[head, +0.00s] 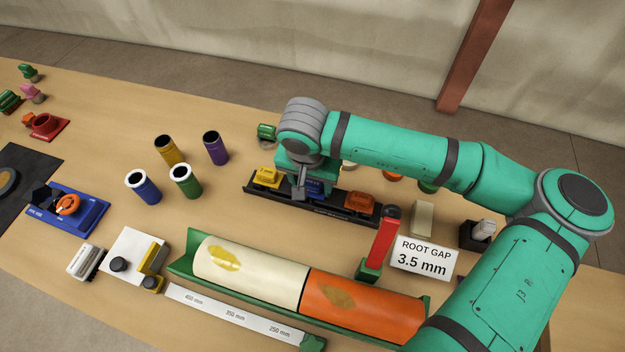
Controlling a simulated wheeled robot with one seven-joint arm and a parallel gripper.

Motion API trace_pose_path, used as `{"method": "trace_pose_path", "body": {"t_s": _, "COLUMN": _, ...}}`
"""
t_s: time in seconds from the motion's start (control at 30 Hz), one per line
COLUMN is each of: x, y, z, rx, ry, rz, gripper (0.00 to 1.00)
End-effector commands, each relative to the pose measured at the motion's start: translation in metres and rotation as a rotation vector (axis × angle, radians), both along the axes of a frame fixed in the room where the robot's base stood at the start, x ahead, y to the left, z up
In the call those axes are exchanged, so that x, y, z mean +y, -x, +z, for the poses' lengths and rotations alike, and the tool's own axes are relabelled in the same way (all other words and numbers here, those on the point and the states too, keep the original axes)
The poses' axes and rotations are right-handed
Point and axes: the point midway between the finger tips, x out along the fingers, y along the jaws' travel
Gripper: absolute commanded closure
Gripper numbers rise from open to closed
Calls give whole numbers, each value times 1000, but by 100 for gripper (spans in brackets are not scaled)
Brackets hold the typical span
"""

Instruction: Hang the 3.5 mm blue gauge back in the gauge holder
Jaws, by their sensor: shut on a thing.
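The gauge holder (335,208) is a long dark rack on the table in the middle of the head view. A yellow gauge (266,177) sits at its left end and an orange gauge (359,201) towards its right end. My gripper (302,188) points down over the rack between these two. It is shut on the blue gauge (317,189), which is mostly hidden behind the gripper. I cannot tell whether the blue gauge touches the rack. A white sign (425,258) reads "ROOT GAP 3.5 mm".
A cream pipe (248,272) and an orange pipe (362,305) lie in a green cradle in front of the rack. A red upright clamp (383,243) stands close to the rack's right end. Several coloured cups, including a purple one (215,147), stand to the left.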

Motion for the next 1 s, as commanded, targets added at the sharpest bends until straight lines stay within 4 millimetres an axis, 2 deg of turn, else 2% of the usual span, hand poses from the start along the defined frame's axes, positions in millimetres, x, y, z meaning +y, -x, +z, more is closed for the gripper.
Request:
{"method": "trace_pose_path", "body": {"t_s": 0.4, "x": -2, "y": 0, "z": -3, "rx": 0, "ry": 0, "rz": -3, "gripper": 73}}
{"method": "trace_pose_path", "body": {"t_s": 0.43, "x": -2, "y": 0, "z": -3, "rx": 0, "ry": 0, "rz": -3, "gripper": 44}}
{"method": "trace_pose_path", "body": {"t_s": 0.5, "x": -2, "y": 0, "z": -3, "rx": 0, "ry": 0, "rz": -3, "gripper": 27}}
{"method": "trace_pose_path", "body": {"t_s": 0.53, "x": -2, "y": 0, "z": -3, "rx": 0, "ry": 0, "rz": -3, "gripper": 24}}
{"method": "trace_pose_path", "body": {"t_s": 0.73, "x": -2, "y": 0, "z": -3, "rx": 0, "ry": 0, "rz": -3, "gripper": 24}}
{"method": "trace_pose_path", "body": {"t_s": 0.8, "x": -2, "y": 0, "z": -3, "rx": 0, "ry": 0, "rz": -3, "gripper": 8}}
{"method": "trace_pose_path", "body": {"t_s": 1.0, "x": -2, "y": 0, "z": -3, "rx": 0, "ry": 0, "rz": -3, "gripper": 8}}
